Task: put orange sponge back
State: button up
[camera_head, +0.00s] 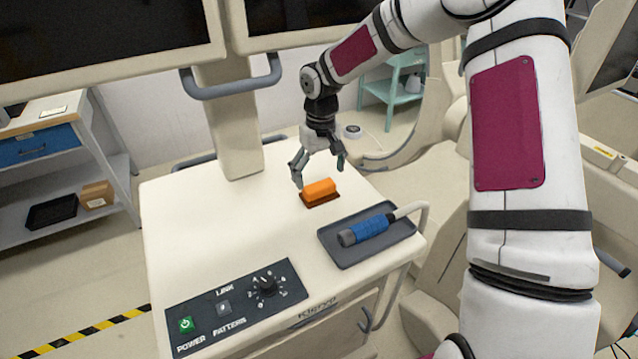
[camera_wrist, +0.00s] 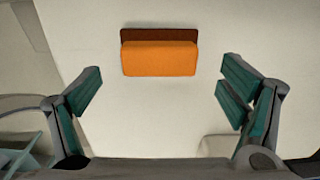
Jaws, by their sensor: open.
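The orange sponge (camera_head: 319,188) rests on a flat dark brown piece (camera_head: 328,202) on the white cart top (camera_head: 215,225). In the wrist view the sponge (camera_wrist: 160,58) lies ahead of the fingers, with a brown strip (camera_wrist: 158,35) showing along its far edge. My gripper (camera_head: 318,175) is open and empty. It hangs just behind and above the sponge in the head view, and its two fingers (camera_wrist: 162,95) are spread wider than the sponge. Nothing shows between the fingertips. I cannot tell whether the brown piece is a flat pad or a shallow holder.
A grey tray (camera_head: 345,258) with a blue-gripped cylinder (camera_head: 367,229) lies right of the sponge. A control panel (camera_head: 238,305) sits at the front edge. A monitor column (camera_head: 228,125) rises at the back. The cart top left of the sponge is clear.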

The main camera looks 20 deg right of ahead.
aim_at(320, 185)
jog(key=s+r+t+h, duration=0.1)
jog(key=s+r, duration=0.2)
jog(key=r, duration=0.5)
jog(key=s+r+h, duration=0.1)
jog(key=s+r, duration=0.3)
jog(key=r, duration=0.3)
jog(key=s+r+m+t+y, duration=0.1)
jog(key=s+r, duration=0.3)
jog(key=s, duration=0.8)
jog(key=s+r+m+t, duration=0.1)
jog(key=s+r+t, duration=0.2)
jog(key=s, duration=0.9)
jog(key=shift+r+t+y+b, duration=0.3)
jog(key=shift+r+y+b, duration=0.1)
jog(key=shift+r, duration=0.3)
